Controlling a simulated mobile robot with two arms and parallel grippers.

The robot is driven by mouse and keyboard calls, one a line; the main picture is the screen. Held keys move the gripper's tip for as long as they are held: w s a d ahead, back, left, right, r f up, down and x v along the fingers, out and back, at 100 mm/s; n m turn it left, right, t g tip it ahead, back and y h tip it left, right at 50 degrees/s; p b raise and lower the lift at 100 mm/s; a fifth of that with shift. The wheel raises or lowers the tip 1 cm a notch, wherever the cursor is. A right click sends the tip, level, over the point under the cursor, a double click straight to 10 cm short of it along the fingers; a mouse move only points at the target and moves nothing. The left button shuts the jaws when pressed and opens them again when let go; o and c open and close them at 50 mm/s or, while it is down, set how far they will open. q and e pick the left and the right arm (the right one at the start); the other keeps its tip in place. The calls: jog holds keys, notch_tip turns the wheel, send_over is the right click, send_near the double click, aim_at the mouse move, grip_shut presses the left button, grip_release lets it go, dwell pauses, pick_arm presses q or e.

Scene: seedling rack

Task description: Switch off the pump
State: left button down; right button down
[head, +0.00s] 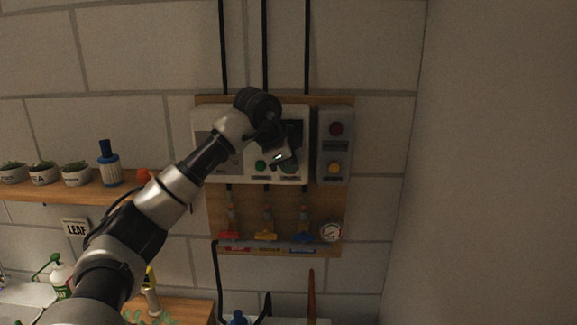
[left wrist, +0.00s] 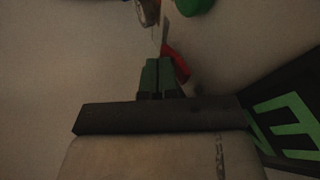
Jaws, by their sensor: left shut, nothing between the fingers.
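A white control box (head: 200,125) is mounted on a wooden wall board. A green button (head: 260,166) shows on its lower part. My left gripper (head: 279,158) is shut and empty in front of this box, and hides part of its face. In the left wrist view, the shut fingers (left wrist: 162,72) are beside a small red part (left wrist: 178,64); I cannot tell whether they touch it. A green button (left wrist: 196,3) is at the top edge, and a dark display with green characters (left wrist: 285,125) is at the right. I cannot tell which control belongs to the pump.
A grey box (head: 335,148) with a red button (head: 336,128) and a yellow button (head: 334,168) is at the right. Valves with red (head: 229,235), yellow (head: 265,235) and blue (head: 303,238) handles and a gauge (head: 332,232) are below. A shelf (head: 60,191) with pots is at the left.

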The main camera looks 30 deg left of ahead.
pick_arm(q)
jog(key=shift+w+f+t, duration=0.1)
jog(key=shift+t, duration=0.2)
pick_arm(e)
jog(key=shift+f, duration=0.65)
jog(key=shift+r, duration=0.1)
pick_arm(q)
jog(key=shift+r+p, duration=0.4)
jog(key=shift+r, duration=0.45)
pick_arm(e)
jog(key=shift+d+r, duration=0.1)
jog(key=shift+r, duration=0.4)
jog(key=shift+f, duration=0.1)
